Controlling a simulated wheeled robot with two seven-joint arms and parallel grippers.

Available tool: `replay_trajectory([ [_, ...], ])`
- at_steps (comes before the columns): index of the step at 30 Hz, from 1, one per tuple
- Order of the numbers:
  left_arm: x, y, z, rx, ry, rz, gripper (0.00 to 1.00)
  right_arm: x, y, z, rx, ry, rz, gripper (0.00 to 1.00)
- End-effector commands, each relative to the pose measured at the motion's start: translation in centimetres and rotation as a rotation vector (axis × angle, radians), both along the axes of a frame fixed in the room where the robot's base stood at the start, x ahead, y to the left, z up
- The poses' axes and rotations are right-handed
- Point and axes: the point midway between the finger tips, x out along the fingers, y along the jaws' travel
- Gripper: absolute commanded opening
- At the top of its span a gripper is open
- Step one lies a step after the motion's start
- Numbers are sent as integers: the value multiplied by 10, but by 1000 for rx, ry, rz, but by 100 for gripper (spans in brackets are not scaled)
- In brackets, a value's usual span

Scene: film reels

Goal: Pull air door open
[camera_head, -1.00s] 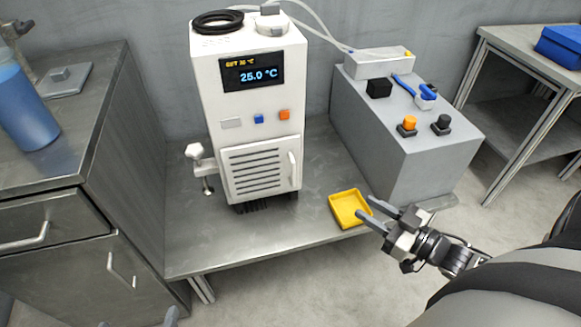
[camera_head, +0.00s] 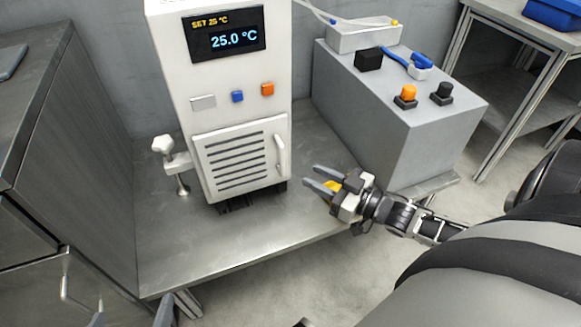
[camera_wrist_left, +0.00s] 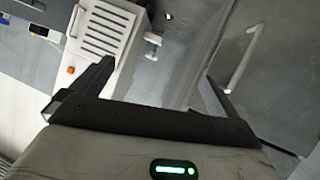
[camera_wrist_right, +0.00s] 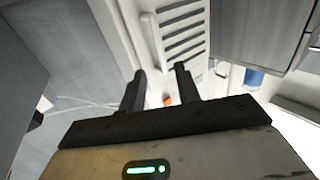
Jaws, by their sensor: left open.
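The air door (camera_head: 240,160) is the white slatted panel low on the front of a tall white unit (camera_head: 172,70). It looks shut, flush with the unit. Its upright white handle (camera_head: 281,156) is on the door's right side. My right gripper (camera_head: 312,178) is open and empty, to the right of the handle and apart from it. In the right wrist view the handle (camera_wrist_right: 153,40) lies beyond the open fingers (camera_wrist_right: 160,70). My left gripper (camera_head: 131,316) is open at the bottom edge, far from the door; the slats also show in the left wrist view (camera_wrist_left: 103,28).
A grey box (camera_head: 370,120) with knobs stands right of the unit. A white clamp knob (camera_head: 163,145) sticks out at the unit's left. The bench front (camera_head: 215,240) is clear.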

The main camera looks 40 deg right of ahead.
Motion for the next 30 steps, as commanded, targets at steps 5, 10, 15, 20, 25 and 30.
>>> replay_trajectory([
  [5, 0, -3, 4, -23, -47, -4, 100, 37, 14, -2, 0, -5, 1, 33],
  [10, 0, -5, 9, -38, -80, -8, 100, 60, 23, -1, 1, -3, 1, 33],
  [15, 0, -6, 14, -47, -99, -9, 100, 71, 27, -1, 0, 0, 0, 33],
  [20, -1, -6, 15, -49, -100, -10, 100, 73, 27, 0, 0, 1, 1, 33],
  [25, -3, -6, 14, -50, -95, -10, 100, 73, 27, 0, 0, 1, 1, 27],
  [30, -3, -6, 14, -49, -94, -10, 100, 72, 27, 0, 0, 0, 1, 0],
])
